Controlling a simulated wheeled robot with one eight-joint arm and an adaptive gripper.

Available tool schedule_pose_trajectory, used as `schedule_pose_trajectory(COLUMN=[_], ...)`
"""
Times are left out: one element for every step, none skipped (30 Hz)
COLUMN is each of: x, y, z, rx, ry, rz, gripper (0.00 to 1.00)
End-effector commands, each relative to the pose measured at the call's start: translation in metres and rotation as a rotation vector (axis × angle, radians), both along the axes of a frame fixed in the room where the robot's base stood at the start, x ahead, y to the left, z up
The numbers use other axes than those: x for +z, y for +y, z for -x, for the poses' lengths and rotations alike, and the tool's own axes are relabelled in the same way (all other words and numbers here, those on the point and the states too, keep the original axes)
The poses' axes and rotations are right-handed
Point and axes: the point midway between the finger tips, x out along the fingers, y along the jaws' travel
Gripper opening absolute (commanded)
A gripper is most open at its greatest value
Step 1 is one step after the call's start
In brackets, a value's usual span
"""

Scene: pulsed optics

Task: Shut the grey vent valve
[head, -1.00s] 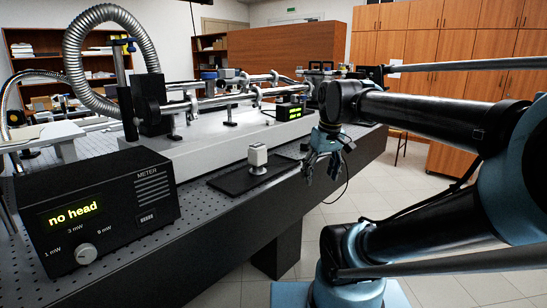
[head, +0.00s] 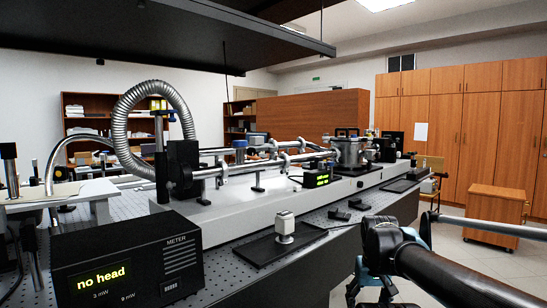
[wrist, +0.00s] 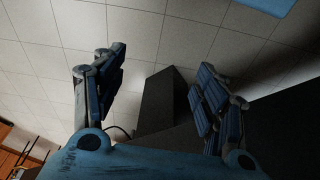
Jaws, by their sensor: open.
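I cannot make out a grey vent valve for certain in either view. A metal chamber (head: 350,152) with a dark top stands on the far part of the optical bench, and small fittings (head: 430,184) show at the bench's far right end. Any valve there is too small to tell. My gripper (head: 372,290) is low in the head view, beside the bench's front side and well short of those parts. In the wrist view my gripper (wrist: 157,85) has its two blue fingers spread apart with nothing between them, above the tiled floor.
A black meter (head: 128,262) reading "no head" stands at the near left. A small white-topped sensor (head: 285,224) stands on a black plate (head: 262,250). A ribbed hose (head: 122,118) arches over the bench. A dark shelf (head: 230,40) hangs above. A wooden cabinet (head: 496,213) stands on open floor at right.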

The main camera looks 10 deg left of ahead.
Motion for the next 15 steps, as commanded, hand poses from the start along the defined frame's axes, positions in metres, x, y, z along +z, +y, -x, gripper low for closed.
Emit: schedule_pose_trajectory(x=[-0.0020, -0.0017, -0.0017, -0.0018, -0.0020, -0.0021, -0.0020, -0.0019, -0.0019, -0.0019, -0.0019, -0.0018, -0.0018, -0.0017, 0.0023], y=[0.0000, 0.0001, 0.0001, 0.0001, 0.0001, 0.0001, 0.0001, 0.0001, 0.0001, 0.0001, 0.0001, 0.0001, 0.0001, 0.0002, 0.0003], z=[-0.0075, -0.0087, -0.0088, -0.0086, -0.0083, -0.0081, -0.0081, -0.0082, -0.0081, -0.0080, -0.0080, -0.0080, -0.0079, -0.0080, -0.0042], rx=[0.000, 0.000, 0.000, 0.000, 0.000, 0.000, 0.000, 0.000, 0.001, 0.001, 0.001, 0.001, 0.001, 0.001, 0.003], ry=[0.007, 0.008, 0.008, 0.008, 0.008, 0.008, 0.008, 0.008, 0.008, 0.008, 0.008, 0.008, 0.008, 0.008, 0.001], rz=[0.000, 0.000, 0.000, 0.000, 0.000, 0.000, 0.000, 0.000, 0.000, 0.000, 0.000, 0.000, 0.000, 0.000, 0.001], gripper=[0.66, 0.66, 0.66, 0.66, 0.66, 0.66, 0.66, 0.66, 0.66, 0.66, 0.66, 0.66, 0.64, 0.57, 0.49])
